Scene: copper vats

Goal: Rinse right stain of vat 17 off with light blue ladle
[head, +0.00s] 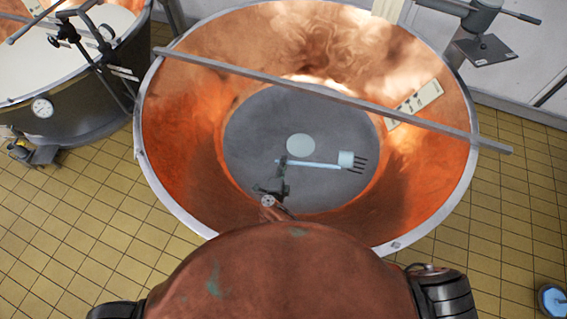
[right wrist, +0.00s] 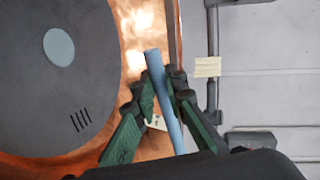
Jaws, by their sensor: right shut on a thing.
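A large copper vat (head: 185,150) with a grey floor (head: 255,125) fills the middle of the head view. A pale round spot (head: 301,145) and a group of short dark strokes (head: 360,164) to its right show on the floor. The spot (right wrist: 58,47) and strokes (right wrist: 80,121) also show in the right wrist view. I cannot tell which is a stain. My right gripper (head: 282,166) is inside the vat outline, shut on the handle of the light blue ladle (head: 318,165). The ladle's cup (head: 346,158) appears beside the strokes, partly overlapping them. My left gripper is out of view.
A grey bar (head: 320,93) lies across the vat's top. A pale plate (head: 415,104) shows near the vat's right wall; its number is unreadable. Another vat (head: 85,95) with pale contents stands at left. A blue round object (head: 553,300) sits at lower right. Tiled floor is open.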

